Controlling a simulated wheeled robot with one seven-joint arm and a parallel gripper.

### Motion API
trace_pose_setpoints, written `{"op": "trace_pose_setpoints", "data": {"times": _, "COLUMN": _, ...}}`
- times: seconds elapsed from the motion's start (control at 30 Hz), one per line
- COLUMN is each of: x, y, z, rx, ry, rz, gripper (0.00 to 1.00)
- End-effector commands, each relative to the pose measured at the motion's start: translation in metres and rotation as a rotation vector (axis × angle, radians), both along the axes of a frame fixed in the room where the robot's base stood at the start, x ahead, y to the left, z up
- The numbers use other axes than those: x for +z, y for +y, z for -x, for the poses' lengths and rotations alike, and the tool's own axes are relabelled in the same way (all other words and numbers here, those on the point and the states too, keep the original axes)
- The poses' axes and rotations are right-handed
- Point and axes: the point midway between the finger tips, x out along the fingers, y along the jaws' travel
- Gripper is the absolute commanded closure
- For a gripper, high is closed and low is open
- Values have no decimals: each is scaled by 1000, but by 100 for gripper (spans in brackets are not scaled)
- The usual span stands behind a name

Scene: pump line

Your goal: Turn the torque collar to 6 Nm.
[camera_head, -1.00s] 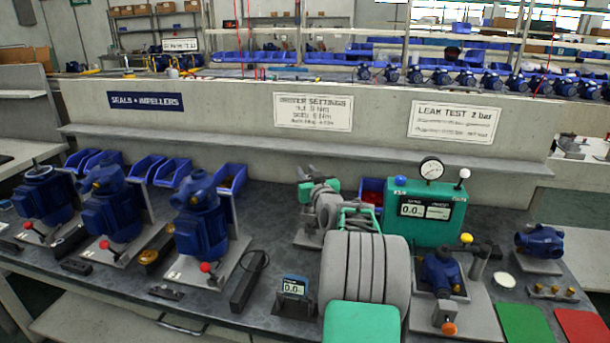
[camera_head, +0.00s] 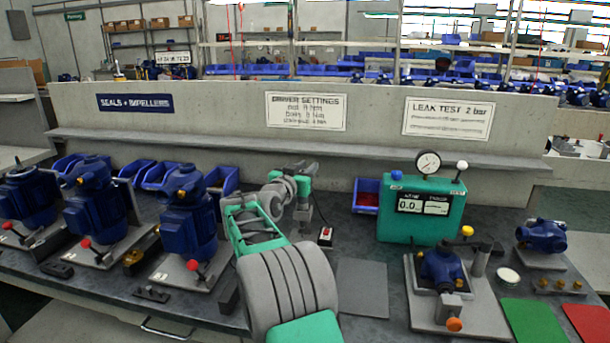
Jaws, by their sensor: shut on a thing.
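My gripper (camera_head: 303,186) is at the end of my green and grey arm, over the rear middle of the bench. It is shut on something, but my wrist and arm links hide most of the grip. I cannot make out the torque collar or its setting. A thin dark line runs down from beside the gripper towards a small pale unit with a red spot (camera_head: 326,236) on the bench. The settings sign (camera_head: 305,111) hangs on the wall behind; its small print is too blurred to read surely.
Blue pumps (camera_head: 188,226) stand on plates at left. The green leak tester (camera_head: 424,228) with its gauge is right of the gripper, behind a pump fixture (camera_head: 440,270). A blue bin (camera_head: 366,196) is at the back. A bare grey mat (camera_head: 362,287) lies right of my arm.

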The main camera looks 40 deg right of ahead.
Motion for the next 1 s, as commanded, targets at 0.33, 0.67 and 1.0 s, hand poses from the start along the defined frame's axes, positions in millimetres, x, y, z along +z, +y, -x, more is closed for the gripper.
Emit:
{"op": "trace_pose_setpoints", "data": {"times": 0.33, "x": -2, "y": -1, "z": 2, "rx": -41, "ry": 5, "rz": -1, "gripper": 100}}
{"op": "trace_pose_setpoints", "data": {"times": 0.67, "x": -2, "y": -1, "z": 2, "rx": -40, "ry": 6, "rz": -2, "gripper": 70}}
{"op": "trace_pose_setpoints", "data": {"times": 1.0, "x": -1, "y": -1, "z": 1, "rx": -39, "ry": 4, "rz": -1, "gripper": 53}}
